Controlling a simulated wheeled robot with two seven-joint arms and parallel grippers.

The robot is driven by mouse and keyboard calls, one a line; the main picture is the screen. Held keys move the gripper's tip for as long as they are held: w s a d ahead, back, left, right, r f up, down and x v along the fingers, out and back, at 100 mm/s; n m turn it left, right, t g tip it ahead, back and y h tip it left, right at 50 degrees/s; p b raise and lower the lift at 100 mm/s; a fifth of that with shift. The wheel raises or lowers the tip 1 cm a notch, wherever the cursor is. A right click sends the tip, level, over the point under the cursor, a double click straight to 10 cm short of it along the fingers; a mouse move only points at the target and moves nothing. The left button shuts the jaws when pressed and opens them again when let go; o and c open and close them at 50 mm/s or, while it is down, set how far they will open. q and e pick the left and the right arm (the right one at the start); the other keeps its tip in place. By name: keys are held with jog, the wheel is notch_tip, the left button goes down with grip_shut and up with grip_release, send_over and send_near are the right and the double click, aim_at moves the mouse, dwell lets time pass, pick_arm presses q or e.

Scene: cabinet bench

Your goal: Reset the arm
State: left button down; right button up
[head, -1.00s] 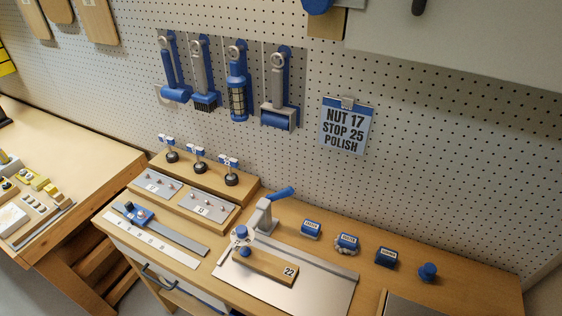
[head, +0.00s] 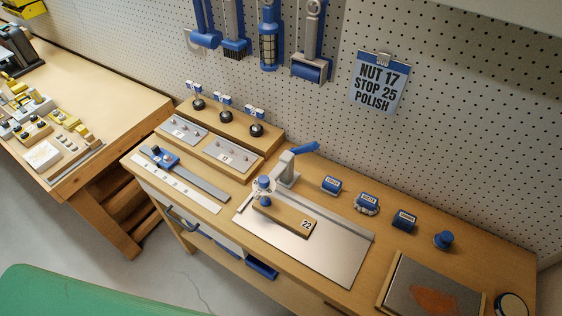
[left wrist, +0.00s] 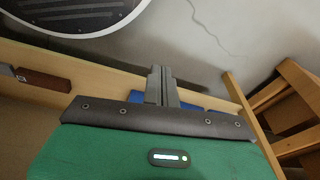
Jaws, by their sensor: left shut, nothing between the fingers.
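My left gripper (left wrist: 160,85) shows in the left wrist view, its grey fingers together with nothing between them. A wooden bench edge and a bit of blue lie behind the fingers, with grey floor beyond. The gripper's fingers do not show in the head view; a green part, likely of my own arm, fills the lower left corner there. My right arm and gripper are not visible in either view.
The wooden bench (head: 330,213) holds a metal plate (head: 335,255) with a clamp (head: 288,165), a block marked 22 (head: 285,215), and several blue-labelled items. A pegboard (head: 460,120) with hanging tools stands behind. A second bench (head: 100,80) is at left; open floor (head: 150,270) lies in front.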

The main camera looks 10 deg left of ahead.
pick_arm(q)
jog(key=s+a+f, duration=0.2)
jog(key=s+f, duration=0.8)
jog(key=s, duration=0.3)
jog(key=shift+s+a+g, duration=0.3)
jog(key=shift+g, duration=0.1)
